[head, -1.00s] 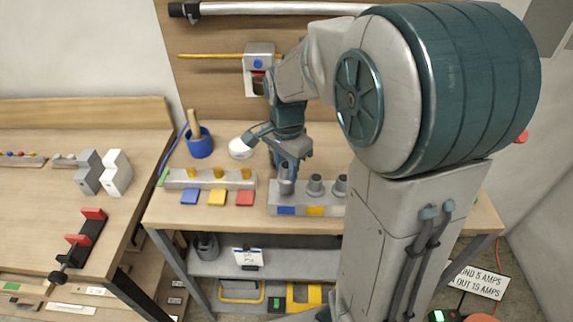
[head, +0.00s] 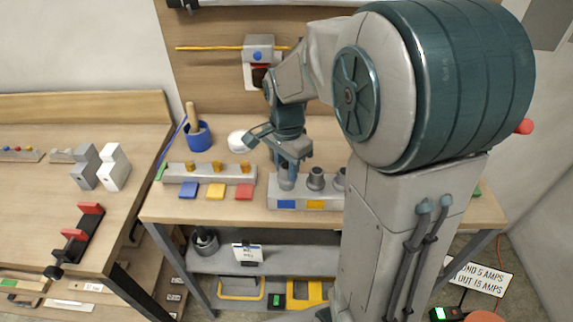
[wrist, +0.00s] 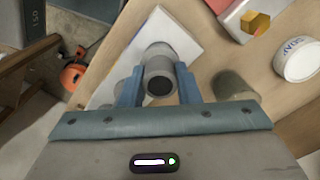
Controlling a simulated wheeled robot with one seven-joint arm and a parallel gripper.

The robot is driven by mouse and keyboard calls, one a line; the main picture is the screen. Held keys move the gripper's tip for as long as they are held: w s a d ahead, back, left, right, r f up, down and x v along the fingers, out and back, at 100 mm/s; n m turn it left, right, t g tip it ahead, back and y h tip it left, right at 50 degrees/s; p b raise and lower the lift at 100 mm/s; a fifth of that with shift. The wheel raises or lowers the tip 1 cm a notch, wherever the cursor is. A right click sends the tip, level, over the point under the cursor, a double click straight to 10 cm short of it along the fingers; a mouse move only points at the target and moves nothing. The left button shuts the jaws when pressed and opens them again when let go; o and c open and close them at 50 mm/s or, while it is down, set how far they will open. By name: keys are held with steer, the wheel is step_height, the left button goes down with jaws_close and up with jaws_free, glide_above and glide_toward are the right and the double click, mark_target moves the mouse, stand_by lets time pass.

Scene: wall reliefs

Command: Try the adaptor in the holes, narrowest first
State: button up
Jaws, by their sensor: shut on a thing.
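My gripper (wrist: 158,90) is shut on the adaptor (wrist: 158,72), a grey round piece with a dark opening, held between the two blue fingers in the wrist view. In the head view my gripper (head: 288,172) points down at the left end of a pale grey block (head: 271,204). Two grey round collars (head: 316,177) stand further right on this block, the farther one partly behind my arm. Blue and yellow labels (head: 287,204) are on the block's front. The fingers hide where the adaptor meets the block, so I cannot tell how deep it sits.
A second block (head: 180,174) with orange pegs stands to the left, with blue, yellow and red tiles (head: 215,191) before it. A blue pot (head: 198,136) and a white round dish (head: 240,140) stand behind. Bare bench top (head: 240,208) lies in front.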

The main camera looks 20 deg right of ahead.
steer(key=shift+f+b, duration=0.45)
steer(key=shift+f, duration=0.25)
steer(key=o, duration=1)
steer(key=shift+o, duration=0.2)
steer(key=shift+r, duration=0.1)
step_height(320, 180, up, 14)
